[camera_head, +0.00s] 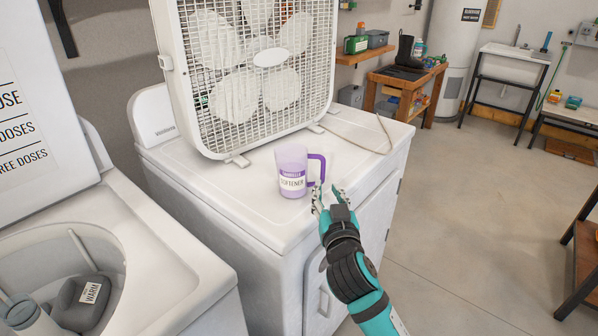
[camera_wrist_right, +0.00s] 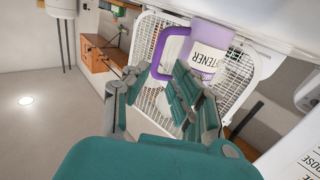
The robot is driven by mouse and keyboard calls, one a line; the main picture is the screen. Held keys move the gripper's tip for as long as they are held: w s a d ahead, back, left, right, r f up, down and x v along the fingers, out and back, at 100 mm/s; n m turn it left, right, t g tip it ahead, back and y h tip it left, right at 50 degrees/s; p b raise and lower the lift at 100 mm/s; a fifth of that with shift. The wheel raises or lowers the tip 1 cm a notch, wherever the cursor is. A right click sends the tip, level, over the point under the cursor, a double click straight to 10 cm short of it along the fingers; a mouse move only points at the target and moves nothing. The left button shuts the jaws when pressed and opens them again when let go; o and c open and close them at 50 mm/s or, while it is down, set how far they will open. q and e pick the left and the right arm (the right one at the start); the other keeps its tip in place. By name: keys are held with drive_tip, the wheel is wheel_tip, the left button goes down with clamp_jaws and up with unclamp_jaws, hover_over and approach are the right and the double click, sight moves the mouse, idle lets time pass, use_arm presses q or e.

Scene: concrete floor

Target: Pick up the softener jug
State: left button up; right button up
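The softener jug (camera_head: 291,175) is a lilac, see-through jug with a white "SOFTENER" label and a darker purple handle (camera_head: 322,168). It stands upright on the white dryer top (camera_head: 245,200), its handle turned to the right. My right gripper (camera_head: 327,193) is open at the dryer's front edge, just right of and in front of the jug, close to the handle. In the right wrist view, the jug (camera_wrist_right: 210,52) and its handle lie beyond the parted fingers (camera_wrist_right: 157,74). I cannot tell whether they touch. My left gripper is not in view.
A white box fan (camera_head: 260,70) stands behind the jug on the dryer, its cord lying to the right. An open washer (camera_head: 150,265) is at the left. A wooden bench (camera_head: 405,85) stands at the back. Open concrete floor (camera_head: 460,230) lies to the right.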

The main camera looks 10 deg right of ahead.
sight(323, 172)
drive_tip(key=w, duration=0.3)
drive_tip(key=w+d, duration=0.1)
drive_tip(key=w, duration=0.2)
drive_tip(key=w+p, duration=0.1)
drive_tip(key=w, duration=0.2)
drive_tip(key=shift+d+f, duration=0.15)
drive_tip(key=shift+d, duration=0.05)
clamp_jaws()
